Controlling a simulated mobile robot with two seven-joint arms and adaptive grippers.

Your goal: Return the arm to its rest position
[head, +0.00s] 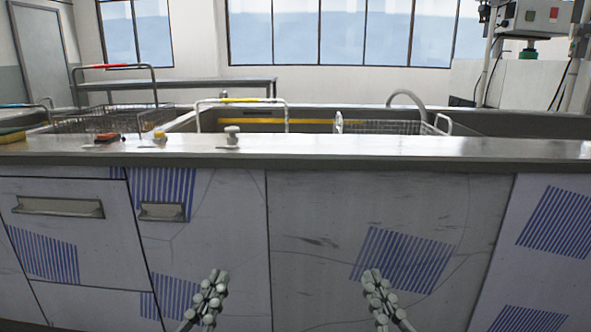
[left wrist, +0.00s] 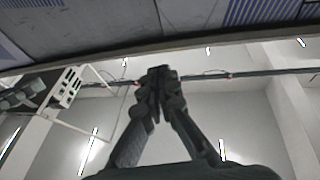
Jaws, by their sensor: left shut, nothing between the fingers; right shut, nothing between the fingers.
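My left gripper (head: 217,280) is low in the head view, in front of the tank unit's front panels and below the counter edge. Its fingers are shut with nothing between them. In the left wrist view the same gripper (left wrist: 158,72) points up, its fingertips together below the counter's underside. My right gripper (head: 373,279) is at a similar height to the right, also shut and empty, in front of the panel. Both grippers appear apart from the panels.
The steel counter (head: 330,147) runs across the view. On it are a yellow-topped knob (head: 160,136), a white knob (head: 232,134) and a red-and-black item (head: 107,137). Wire baskets (head: 105,120) stand behind. A drawer handle (head: 60,207) projects at left.

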